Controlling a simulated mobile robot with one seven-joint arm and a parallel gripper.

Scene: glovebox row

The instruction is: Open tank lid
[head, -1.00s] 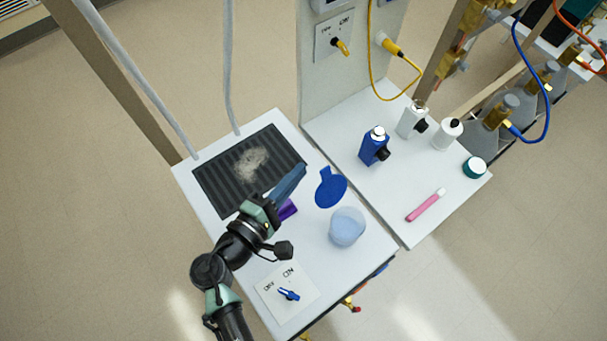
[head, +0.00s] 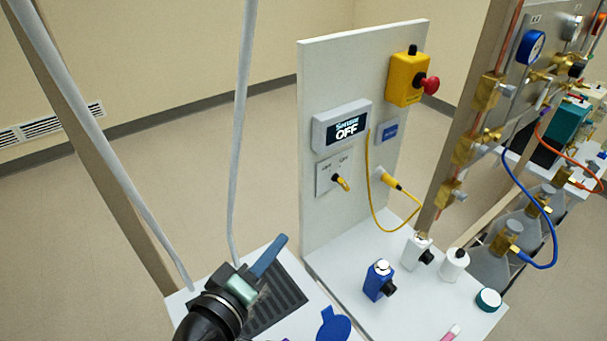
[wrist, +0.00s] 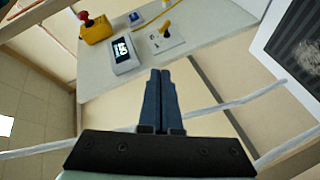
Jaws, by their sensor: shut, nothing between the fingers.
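My gripper (head: 280,240) is shut and empty, its two blue-grey fingers together, raised over the grey slatted panel (head: 285,310) in the white tabletop. In the wrist view the fingers (wrist: 160,75) point toward the upright white board and hold nothing. A flat blue round piece with a tab (head: 334,328), which looks like a lid, lies at the bottom edge of the head view, right of my gripper and apart from it. It is partly cut off. I cannot make out any tank that is surely the one named.
The white board carries a sensor box reading OFF (head: 341,126), a yellow box with a red button (head: 408,80) and a yellow cable (head: 377,205). Two grey tubes (head: 243,120) rise close to my gripper.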

